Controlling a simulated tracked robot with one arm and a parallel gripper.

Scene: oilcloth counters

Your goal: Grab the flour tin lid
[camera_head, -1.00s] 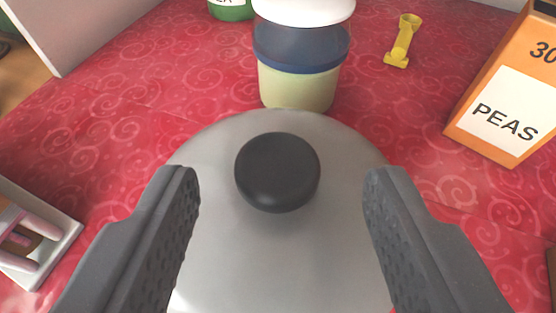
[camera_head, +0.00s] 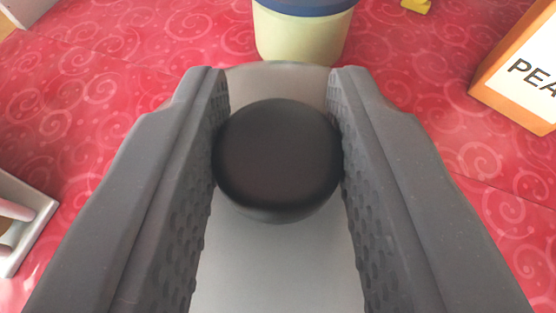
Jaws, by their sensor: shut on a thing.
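The flour tin lid (camera_head: 278,268) is a round grey metal lid with a round black knob (camera_head: 277,158) on top. It fills the lower middle of the view, and its sides are hidden behind my fingers. My gripper (camera_head: 277,130) is shut on the knob, with one textured finger pad against its left side and one against its right. Anything beneath the lid is hidden.
A cream and blue container (camera_head: 300,32) stands just beyond the lid. An orange box marked PEAS (camera_head: 520,78) is at right, and part of a yellow item (camera_head: 416,5) shows at top. A white tray (camera_head: 30,222) is at left. Red patterned oilcloth (camera_head: 90,90) lies between them.

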